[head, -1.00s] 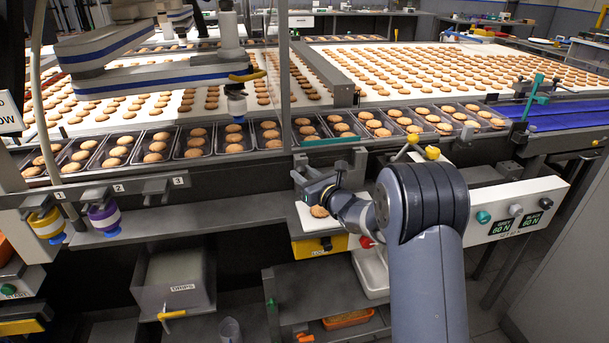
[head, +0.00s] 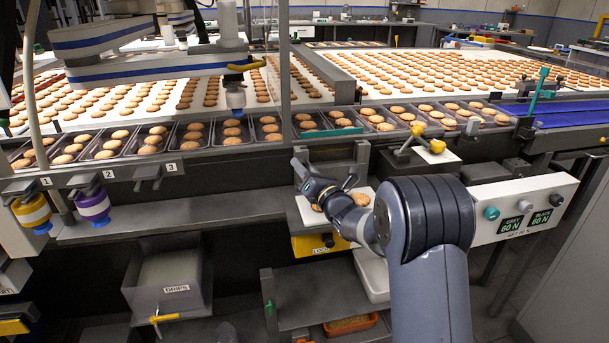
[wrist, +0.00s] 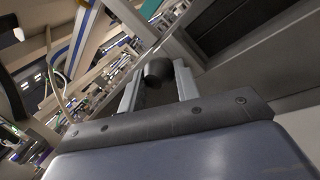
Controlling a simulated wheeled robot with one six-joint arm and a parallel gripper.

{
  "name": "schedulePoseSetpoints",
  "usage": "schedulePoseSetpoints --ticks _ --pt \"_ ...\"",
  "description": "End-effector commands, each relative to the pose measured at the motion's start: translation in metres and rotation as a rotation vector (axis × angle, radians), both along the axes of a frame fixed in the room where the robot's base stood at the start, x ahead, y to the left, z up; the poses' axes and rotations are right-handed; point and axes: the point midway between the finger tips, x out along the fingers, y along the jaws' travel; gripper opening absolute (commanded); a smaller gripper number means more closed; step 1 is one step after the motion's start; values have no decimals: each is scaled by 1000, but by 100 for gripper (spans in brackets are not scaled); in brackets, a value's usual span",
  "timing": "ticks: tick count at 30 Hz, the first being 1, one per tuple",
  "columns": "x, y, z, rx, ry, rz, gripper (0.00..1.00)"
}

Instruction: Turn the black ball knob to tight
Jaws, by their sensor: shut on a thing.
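The black ball knob (wrist: 158,72) sits between the two pale fingers of my gripper (wrist: 157,80) in the wrist view. The fingers are closed on its sides, and its top shows dark and round. In the head view my gripper (head: 304,172) is above the white plate, in front of the biscuit line. I cannot make out the ball knob there, as my gripper hides it. No tight mark or turning angle can be read.
A yellow box marked LOCK (head: 306,245) with a dark knob is below my gripper. A white plate (head: 308,220) with biscuits lies beside my wrist. Trays of biscuits run along the line behind. A white panel with 60 N displays (head: 547,195) stands at the right.

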Motion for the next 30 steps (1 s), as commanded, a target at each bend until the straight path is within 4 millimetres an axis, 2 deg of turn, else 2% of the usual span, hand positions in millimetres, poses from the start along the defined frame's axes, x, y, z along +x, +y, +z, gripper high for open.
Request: schedulePoseSetpoints --ticks 9,22,23,30 --pt "0 0 -1 93 28 -1 8" --pt "0 0 -1 104 31 -1 8" --pt "0 0 -1 104 31 -1 32" --pt "0 0 -1 104 31 -1 51"
